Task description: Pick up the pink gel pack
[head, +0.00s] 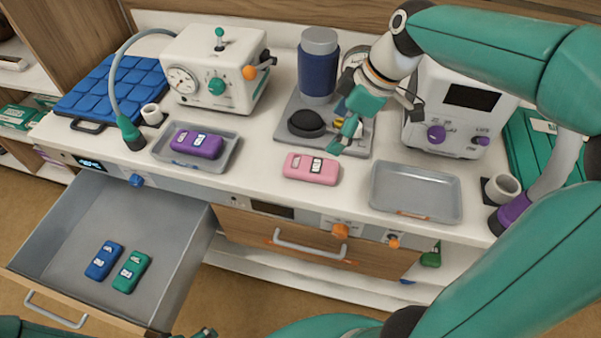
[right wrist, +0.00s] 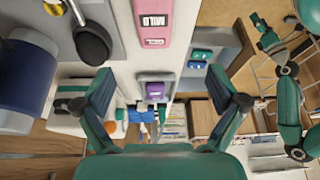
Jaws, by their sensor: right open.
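The pink gel pack (head: 312,168) lies flat on the white counter, between two grey trays. In the right wrist view the pink pack (right wrist: 153,22) shows at the top edge, partly cut off, with the word MILD on it. My right gripper (head: 374,128) is open and empty, above and to the right of the pack, apart from it. Its spread fingers (right wrist: 160,88) show in the right wrist view, with the pack beyond them. Part of my left gripper (right wrist: 268,38) shows at the right of that view; its jaw state is unclear.
A purple pack (head: 197,143) lies in the left tray (head: 165,157); the right tray (head: 415,190) is empty. A blue canister (head: 318,72) and black dome (head: 306,122) stand behind the pink pack. The open drawer (head: 60,235) holds blue and green packs.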

